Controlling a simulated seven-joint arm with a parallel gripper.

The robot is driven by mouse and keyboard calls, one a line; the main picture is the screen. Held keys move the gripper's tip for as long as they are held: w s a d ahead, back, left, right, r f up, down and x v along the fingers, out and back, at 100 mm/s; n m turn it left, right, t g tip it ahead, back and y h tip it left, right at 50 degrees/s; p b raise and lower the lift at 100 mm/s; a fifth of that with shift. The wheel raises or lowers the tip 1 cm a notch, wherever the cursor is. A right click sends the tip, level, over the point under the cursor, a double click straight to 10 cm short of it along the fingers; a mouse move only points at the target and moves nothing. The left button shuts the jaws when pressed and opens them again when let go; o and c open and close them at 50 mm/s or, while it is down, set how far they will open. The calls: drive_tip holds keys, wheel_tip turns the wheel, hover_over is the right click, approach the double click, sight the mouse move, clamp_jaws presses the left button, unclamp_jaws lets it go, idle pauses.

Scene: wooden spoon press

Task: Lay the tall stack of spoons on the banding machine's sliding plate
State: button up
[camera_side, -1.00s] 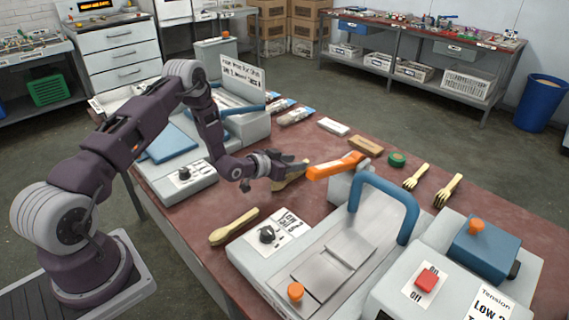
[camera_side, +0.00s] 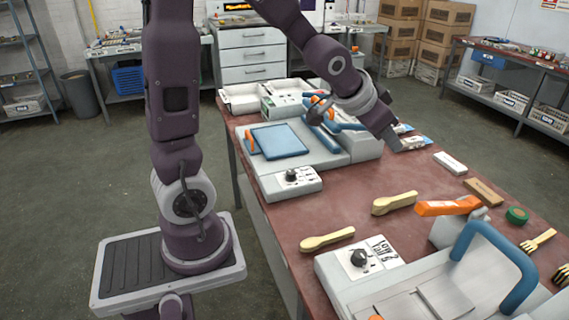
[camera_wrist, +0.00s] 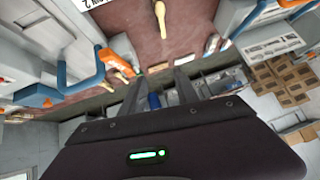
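Two wooden spoon bundles lie on the red-brown table. One (camera_side: 395,202) looks thicker and lies near the orange lever; the other (camera_side: 327,239) lies nearer the front left edge. I cannot tell their heights surely. The banding machine, with a blue arch (camera_side: 497,262), stands at the lower right; its metal sliding plate (camera_side: 445,298) looks bare and is partly cut off. My gripper (camera_side: 396,146) is raised above the table's far side, away from the spoons. In the wrist view its fingers (camera_wrist: 157,84) are apart with nothing between them. A spoon shape (camera_wrist: 161,20) shows beyond them.
An orange lever (camera_side: 448,206) rises beside the machine. A grey press with a blue plate (camera_side: 279,141) stands at the back left. Wooden forks (camera_side: 538,240), a green roll (camera_side: 517,215), a brown block (camera_side: 484,192) and a white block (camera_side: 450,163) lie to the right.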

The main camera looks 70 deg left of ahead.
drive_tip(key=s+d+r, duration=0.2)
drive_tip(key=s, duration=0.5)
drive_tip(key=s+d+r+g, duration=0.1)
drive_tip(key=s+d+r, duration=0.1)
drive_tip(key=s, duration=0.5)
drive_tip(key=shift+s+d+r+g+h, duration=0.15)
drive_tip(key=shift+s+d+g+h, duration=0.15)
drive_tip(key=shift+d, duration=0.2)
drive_tip(key=shift+o, duration=0.4)
drive_tip(key=s+d+g+h, duration=0.1)
drive_tip(key=s+d, duration=0.1)
drive_tip(key=s, duration=0.8)
drive_tip(key=shift+s+d+f, duration=0.25)
drive_tip(key=shift+d+f, duration=0.1)
drive_tip(key=shift+f, duration=0.1)
